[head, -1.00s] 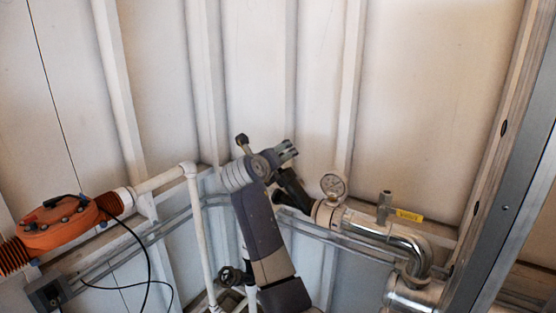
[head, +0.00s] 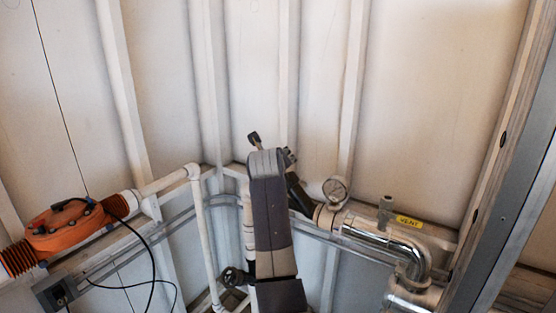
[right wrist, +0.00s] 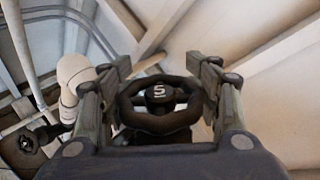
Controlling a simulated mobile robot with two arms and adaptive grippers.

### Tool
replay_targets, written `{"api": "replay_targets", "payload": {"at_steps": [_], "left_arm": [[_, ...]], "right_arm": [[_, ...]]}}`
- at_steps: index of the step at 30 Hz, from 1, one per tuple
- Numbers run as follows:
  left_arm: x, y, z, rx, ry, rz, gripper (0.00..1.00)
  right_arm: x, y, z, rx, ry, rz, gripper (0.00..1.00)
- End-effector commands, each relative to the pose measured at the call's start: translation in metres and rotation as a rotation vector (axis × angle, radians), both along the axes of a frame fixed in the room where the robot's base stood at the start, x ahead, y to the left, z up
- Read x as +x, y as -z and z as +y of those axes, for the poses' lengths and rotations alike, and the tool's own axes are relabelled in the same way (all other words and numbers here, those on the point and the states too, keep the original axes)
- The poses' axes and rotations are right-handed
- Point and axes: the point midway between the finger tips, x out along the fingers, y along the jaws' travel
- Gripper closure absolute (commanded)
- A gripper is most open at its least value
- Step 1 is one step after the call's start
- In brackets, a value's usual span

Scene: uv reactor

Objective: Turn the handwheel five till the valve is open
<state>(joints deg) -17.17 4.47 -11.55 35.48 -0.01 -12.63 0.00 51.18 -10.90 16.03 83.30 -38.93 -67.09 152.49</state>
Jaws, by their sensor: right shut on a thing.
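Handwheel five (right wrist: 160,122) is a black ring with a white 5 on its dark hub, seen face-on in the right wrist view. My right gripper (right wrist: 160,82) has one finger on each side of the wheel and is shut on its rim. In the head view my right arm rises in the middle and hides the wheel and most of the gripper. How far the valve is open cannot be told. My left gripper is in neither view.
A white pipe (head: 199,235) runs down left of my arm, beside another dark handwheel (head: 234,277). A round gauge (head: 335,190), a metal pipe (head: 385,236) and a yellow VENT tag (head: 409,221) are at right. An orange device (head: 66,228) with black cables is at left.

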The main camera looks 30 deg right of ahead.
Motion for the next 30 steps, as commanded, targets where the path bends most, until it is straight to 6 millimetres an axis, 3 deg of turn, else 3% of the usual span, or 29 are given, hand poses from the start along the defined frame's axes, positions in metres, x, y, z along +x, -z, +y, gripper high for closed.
{"api": "replay_targets", "payload": {"at_steps": [1,21,25,30], "left_arm": [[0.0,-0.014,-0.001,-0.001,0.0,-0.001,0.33],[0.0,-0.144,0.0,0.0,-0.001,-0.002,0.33],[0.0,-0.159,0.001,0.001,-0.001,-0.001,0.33],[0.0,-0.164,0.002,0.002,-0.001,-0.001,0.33]], "right_arm": [[0.0,-0.005,0.002,0.035,-0.03,0.019,0.69],[-0.002,-0.001,0.014,0.42,-0.481,0.25,0.7],[-0.004,0.002,0.017,0.497,-0.57,0.295,0.71],[-0.005,0.007,0.019,0.577,-0.667,0.344,0.71]]}}
